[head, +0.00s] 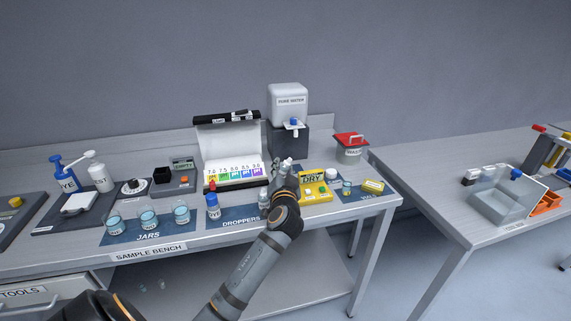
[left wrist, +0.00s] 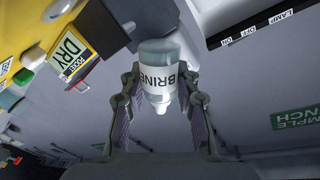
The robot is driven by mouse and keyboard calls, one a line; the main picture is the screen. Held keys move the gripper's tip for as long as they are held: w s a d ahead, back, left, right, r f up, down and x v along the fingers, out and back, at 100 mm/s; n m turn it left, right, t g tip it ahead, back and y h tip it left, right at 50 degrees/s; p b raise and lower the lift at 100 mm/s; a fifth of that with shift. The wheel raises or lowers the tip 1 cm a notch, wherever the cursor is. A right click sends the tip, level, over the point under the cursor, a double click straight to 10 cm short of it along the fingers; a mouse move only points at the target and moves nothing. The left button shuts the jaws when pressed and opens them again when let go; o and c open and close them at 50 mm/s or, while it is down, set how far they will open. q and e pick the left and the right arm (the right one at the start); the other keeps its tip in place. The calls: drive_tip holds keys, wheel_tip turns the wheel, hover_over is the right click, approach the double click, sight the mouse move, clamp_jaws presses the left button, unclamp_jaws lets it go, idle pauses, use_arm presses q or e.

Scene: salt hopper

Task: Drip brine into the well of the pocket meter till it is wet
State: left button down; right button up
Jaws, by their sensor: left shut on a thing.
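My left gripper (left wrist: 158,112) is shut on the brine bottle (left wrist: 160,72), a small pale translucent bottle with a white BRINE label. In the head view, my left gripper (head: 284,166) is over the back of the bench, left of the yellow pocket meter (head: 328,193), and the held bottle is hard to make out. The meter's display reads DRY. The meter also shows at the left of the left wrist view (left wrist: 12,50), apart from the bottle. I cannot make out the inside of its well. My right gripper is not in view.
A blue dropper bottle (head: 212,206) and jars (head: 148,217) stand on the left. Behind are a lit colour chart box (head: 230,145), a pure water tank (head: 288,103) and a red-lidded waste bin (head: 350,148).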

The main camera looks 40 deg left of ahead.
use_arm(q)
drive_tip(key=m+p, duration=0.3)
drive_tip(key=m, duration=0.1)
drive_tip(key=a+m+p, duration=0.1)
drive_tip(key=m+p, duration=0.2)
drive_tip(key=m, duration=0.1)
drive_tip(key=s+m+p, duration=0.1)
drive_tip(key=m+p, duration=0.2)
drive_tip(key=m, duration=0.1)
drive_tip(key=shift+a+m, duration=0.2)
drive_tip(key=shift+m, duration=0.2)
drive_tip(key=m+p, duration=0.1)
drive_tip(key=m, duration=0.1)
drive_tip(key=shift+d+f+m+p, duration=0.1)
drive_tip(key=shift+m+p, duration=0.2)
drive_tip(key=shift+m, duration=0.1)
idle(1.0)
idle(0.8)
